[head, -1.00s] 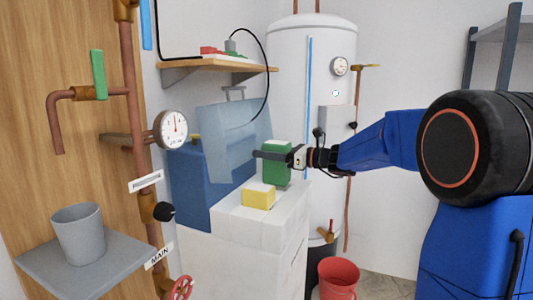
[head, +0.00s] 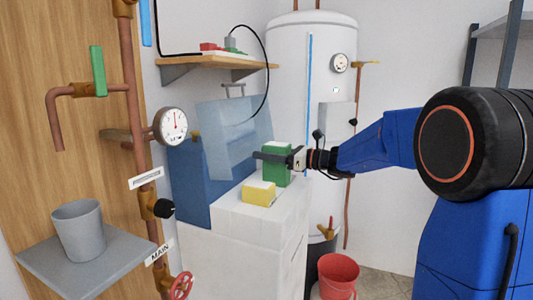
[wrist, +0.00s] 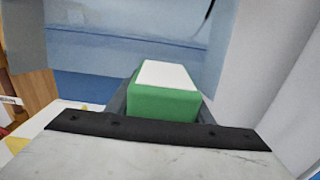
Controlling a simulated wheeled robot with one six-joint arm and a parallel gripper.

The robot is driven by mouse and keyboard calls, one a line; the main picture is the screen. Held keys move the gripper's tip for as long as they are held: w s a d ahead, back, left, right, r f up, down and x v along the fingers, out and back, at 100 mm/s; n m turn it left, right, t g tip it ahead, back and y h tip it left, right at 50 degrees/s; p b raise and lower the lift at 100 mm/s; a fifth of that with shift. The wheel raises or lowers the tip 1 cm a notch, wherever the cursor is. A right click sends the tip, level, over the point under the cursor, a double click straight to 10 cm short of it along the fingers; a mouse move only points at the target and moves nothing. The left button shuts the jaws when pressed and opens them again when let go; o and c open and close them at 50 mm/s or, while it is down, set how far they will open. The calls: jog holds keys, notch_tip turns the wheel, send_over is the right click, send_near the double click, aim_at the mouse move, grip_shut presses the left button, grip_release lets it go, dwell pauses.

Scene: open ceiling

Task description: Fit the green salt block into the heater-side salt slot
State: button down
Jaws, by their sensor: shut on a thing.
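The green salt block (head: 277,167) stands upright at the rear right of the white top, beside the water heater (head: 310,80). It also shows in the wrist view (wrist: 162,101), with a pale top face. My gripper (head: 274,158) is shut on the green block, with a dark finger across its front. A yellow block (head: 259,192) lies on the white top, to the left and nearer. I cannot tell whether the green block's base sits in a slot; the block hides the surface beneath it.
A blue tank with a raised translucent lid (head: 230,140) stands behind the white top (head: 265,217). A shelf with small items (head: 215,63) hangs above. A grey bucket (head: 78,230) and pipes with a gauge (head: 171,126) are at left. A red bucket (head: 337,275) stands at lower right.

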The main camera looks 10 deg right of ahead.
aim_at(266, 168)
jog(key=shift+f, duration=2.7)
dwell(0.7)
jog(key=c, duration=1)
grip_release()
jog(key=shift+o, duration=1)
jog(key=shift+f, duration=0.1)
